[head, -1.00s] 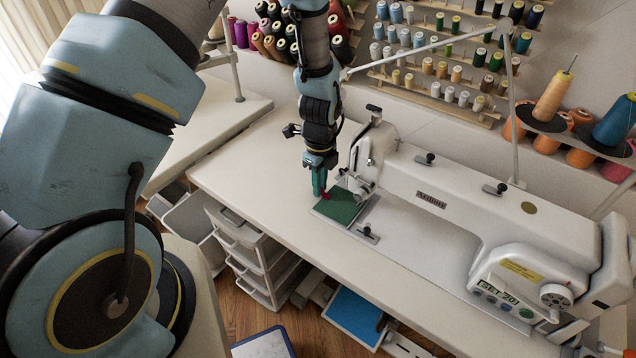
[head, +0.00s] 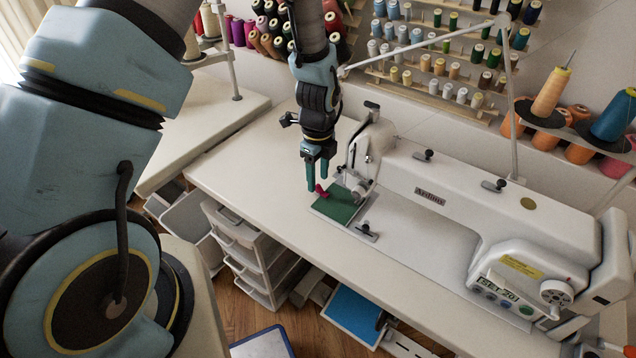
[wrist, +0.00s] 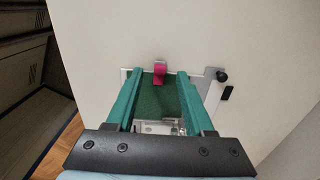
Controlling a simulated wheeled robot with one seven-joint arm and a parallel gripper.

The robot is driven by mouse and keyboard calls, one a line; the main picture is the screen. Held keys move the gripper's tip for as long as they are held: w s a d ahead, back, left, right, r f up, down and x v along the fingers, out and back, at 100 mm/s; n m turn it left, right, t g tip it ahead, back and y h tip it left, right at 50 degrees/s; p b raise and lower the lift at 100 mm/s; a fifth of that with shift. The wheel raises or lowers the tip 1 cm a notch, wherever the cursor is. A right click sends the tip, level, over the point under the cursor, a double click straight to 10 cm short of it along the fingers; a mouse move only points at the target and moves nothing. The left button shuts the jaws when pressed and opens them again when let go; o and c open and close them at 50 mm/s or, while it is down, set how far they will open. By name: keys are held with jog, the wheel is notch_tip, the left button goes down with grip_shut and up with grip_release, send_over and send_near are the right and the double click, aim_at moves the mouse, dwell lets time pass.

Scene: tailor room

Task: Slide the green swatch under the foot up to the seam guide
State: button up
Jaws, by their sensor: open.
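The green swatch (head: 338,207) lies flat on the sewing machine's bed, its far edge close by the presser foot (head: 361,190). A pink tab (head: 321,191) stands up from the swatch; it also shows in the wrist view (wrist: 160,72). A metal piece with a black knob (head: 366,231), likely the seam guide, sits beside the swatch's near right edge. My gripper (head: 318,188) is open over the swatch's left part, its green fingers apart with the tab near their tips. In the wrist view the swatch (wrist: 172,98) shows between the fingers. Whether the swatch touches the guide is unclear.
The white sewing machine (head: 450,205) stands right of my gripper, its head close by. The white table (head: 255,165) is clear to the left. Thread racks (head: 440,70) stand behind. White drawers (head: 245,245) stand below the table's front edge.

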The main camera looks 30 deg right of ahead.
notch_tip(320, 180, up, 8)
jog(key=b, duration=0.1)
jog(key=shift+r+b, duration=0.25)
jog(key=shift+b, duration=0.1)
jog(key=w+a+r+n, duration=0.3)
jog(key=a+n, duration=0.3)
jog(key=a, duration=0.2)
jog(key=w+a+r+n, duration=0.2)
jog(key=a+r+n, duration=0.1)
jog(key=a+n, duration=0.4)
jog(key=s+a+r+n, duration=0.1)
jog(key=a+r+n, duration=0.1)
jog(key=a+n, duration=0.6)
jog(key=s+a+r+n+t, duration=0.1)
jog(key=s+a+r+n, duration=0.1)
jog(key=a+n, duration=0.6)
jog(key=shift+s+a+r+t, duration=0.2)
jog(key=shift+a+r+t, duration=0.15)
jog(key=shift+r, duration=0.1)
jog(key=shift+c, duration=0.2)
